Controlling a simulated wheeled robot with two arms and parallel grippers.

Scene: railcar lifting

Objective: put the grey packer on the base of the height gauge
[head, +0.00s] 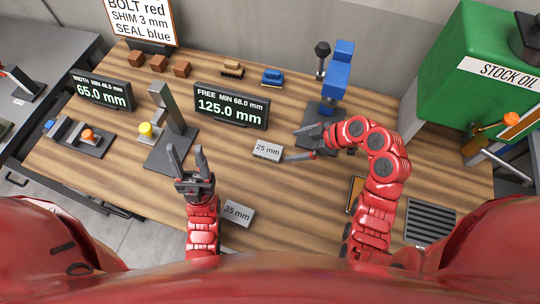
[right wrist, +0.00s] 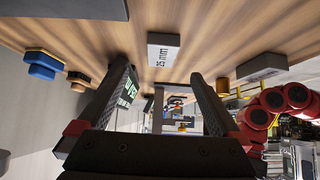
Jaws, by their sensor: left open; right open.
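Two grey packers lie on the bench: one marked 25 mm (head: 268,151) and one marked 35 mm (head: 238,213). The 25 mm packer (right wrist: 163,52) is also ahead of the fingers in the right wrist view, with another grey block (right wrist: 262,67) to its right. The height gauge has a flat dark grey base (head: 168,155), an upright column and a yellow knob (head: 147,129); the base looks bare. My right gripper (head: 293,145) is open and empty, its fingertips just right of the 25 mm packer. My left gripper (head: 186,148) is open and empty, in front of the gauge base.
A display reading 125.0 mm (head: 231,106) stands behind. A blue press (head: 336,75) is behind my right gripper. A width gauge (head: 78,138) is at the left, a green stock oil tank (head: 480,60) at the right. Small brown blocks (head: 158,63) line the back.

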